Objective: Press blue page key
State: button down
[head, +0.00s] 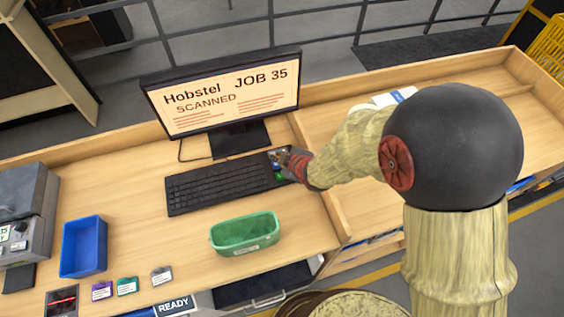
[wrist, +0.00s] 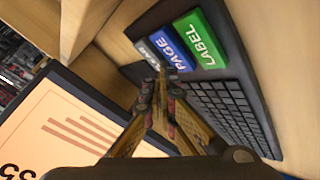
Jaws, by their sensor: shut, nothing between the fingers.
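The blue PAGE key (wrist: 168,48) is at the end of the black keyboard (wrist: 222,88), between the green LABEL key (wrist: 203,38) and a pale key (wrist: 148,50) whose label is partly hidden. My gripper (wrist: 159,76) is shut and empty. Its fingertips overlap the near end of the blue key and the pale key in the wrist view; I cannot tell whether they touch. In the head view my gripper (head: 284,156) is over the right end of the keyboard (head: 218,185) and mostly covers the coloured keys.
A monitor (head: 222,93) showing "JOB 35 SCANNED" stands behind the keyboard. A green bin (head: 245,233) is in front of it, and a blue tray (head: 84,247) is at left. A wooden divider (head: 322,190) runs right of the keyboard.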

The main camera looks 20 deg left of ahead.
jog(key=shift+f, duration=0.15)
jog(key=shift+f+b, duration=0.3)
jog(key=shift+b, duration=0.25)
